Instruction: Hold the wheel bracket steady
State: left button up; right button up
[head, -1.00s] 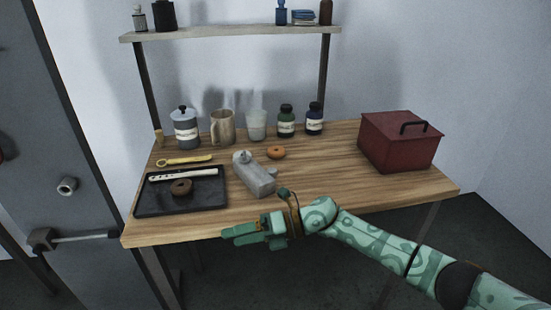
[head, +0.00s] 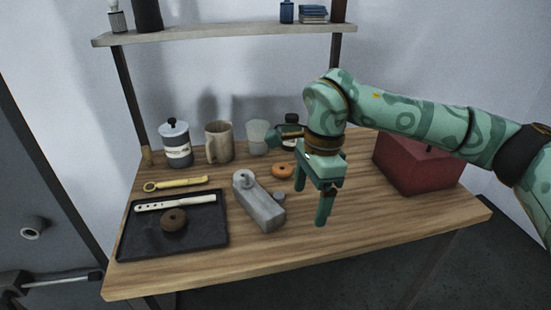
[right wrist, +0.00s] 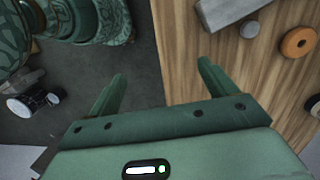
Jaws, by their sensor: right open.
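The wheel bracket, which I take to be the grey block (head: 262,212) with a rounded upright lug at its back end, lies on the wooden table right of the black tray. A small grey knob (head: 279,196) is at its right side; I cannot tell if it is attached. Part of the block shows at the top of the right wrist view (right wrist: 225,9). My right gripper (head: 311,194) is open and empty, pointing down, to the right of the bracket and apart from it. Its two fingers also show in the right wrist view (right wrist: 161,72). My left gripper is not in view.
An orange ring (head: 283,171) lies behind the bracket. The black tray (head: 205,240) holds a brown ring (head: 174,219) and a pale slotted bar (head: 175,203). A red box (head: 425,178) is at right.

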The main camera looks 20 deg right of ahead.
aim_at(267, 214)
jog(key=i, duration=1)
